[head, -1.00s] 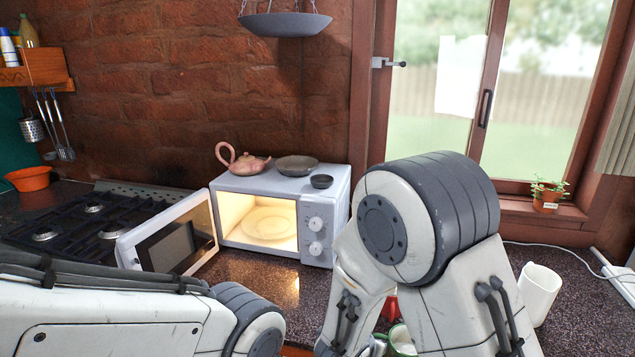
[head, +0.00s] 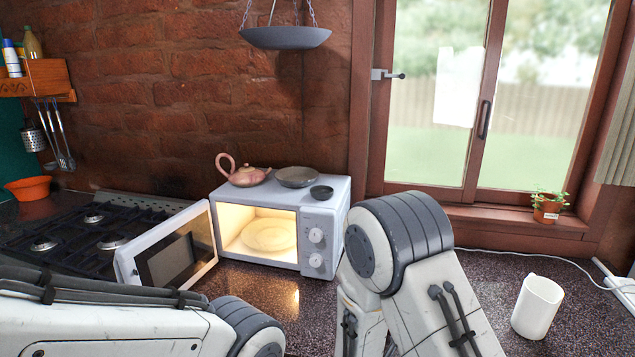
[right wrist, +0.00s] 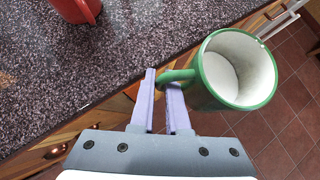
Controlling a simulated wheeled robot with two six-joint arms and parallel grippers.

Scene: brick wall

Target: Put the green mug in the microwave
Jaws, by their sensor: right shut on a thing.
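The green mug (right wrist: 238,70), white inside, shows in the right wrist view. My right gripper (right wrist: 165,80) is shut on its handle. The mug is off the counter, beyond the front edge and over the tiled floor. In the head view the mug and right gripper are hidden behind or below my right arm. The white microwave (head: 317,243) stands on the counter at the centre. Its door (head: 170,250) is swung open to the left, and a plate (head: 269,236) lies in its lit interior. My left gripper is not in view.
A red mug (right wrist: 75,8) stands on the counter (right wrist: 90,75). A white mug (head: 537,306) stands at the right. A teapot (head: 243,174) and bowls (head: 297,177) sit on the microwave. The stove (head: 95,240) is left. A hanging pan (head: 285,38) is above. Counter before the microwave is clear.

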